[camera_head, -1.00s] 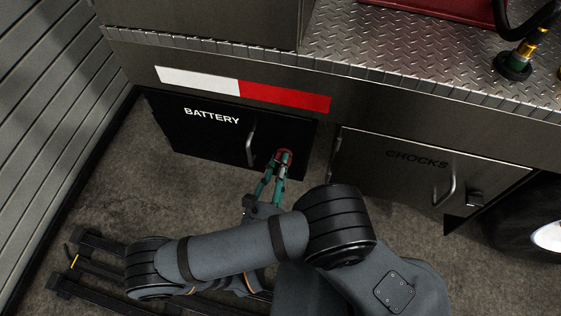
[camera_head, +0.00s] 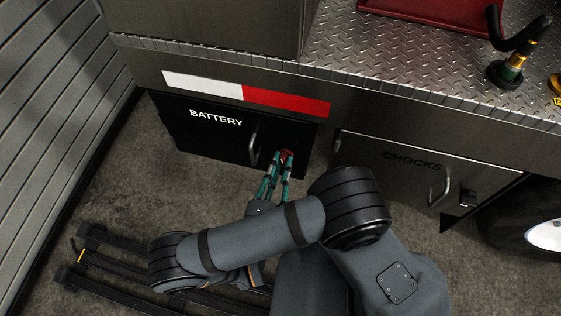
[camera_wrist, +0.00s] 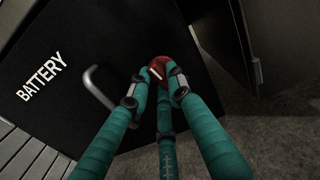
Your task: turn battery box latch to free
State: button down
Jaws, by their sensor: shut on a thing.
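The black battery box door (camera_head: 185,135) carries the white word BATTERY and a vertical grey handle (camera_head: 255,143). The red latch (camera_head: 287,155) sits on the door to the right of the handle. In the wrist view the latch (camera_wrist: 158,67) shows as a round red knob with a pale mark across it. My gripper (camera_head: 283,160), with teal fingers, is shut on the latch; its fingertips (camera_wrist: 160,78) touch the knob from its sides and cover part of it. The door handle (camera_wrist: 100,88) stands just left of the fingers in the wrist view.
The chocks door (camera_head: 400,165) with its handle and dark latch (camera_head: 468,198) is to the right, beside a wheel (camera_head: 535,230). A red and white strip (camera_head: 245,93) runs above the battery door. A slatted wall (camera_head: 50,90) stands at left.

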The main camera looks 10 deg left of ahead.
jog(key=shift+r+m, duration=0.1)
jog(key=shift+m, duration=1)
jog(key=shift+p, duration=0.3)
jog(key=c, duration=1.6)
grip_release()
jog(key=shift+o, duration=0.2)
jog(key=s+a, duration=0.1)
jog(key=s, duration=1.1)
jog(key=shift+a, duration=0.1)
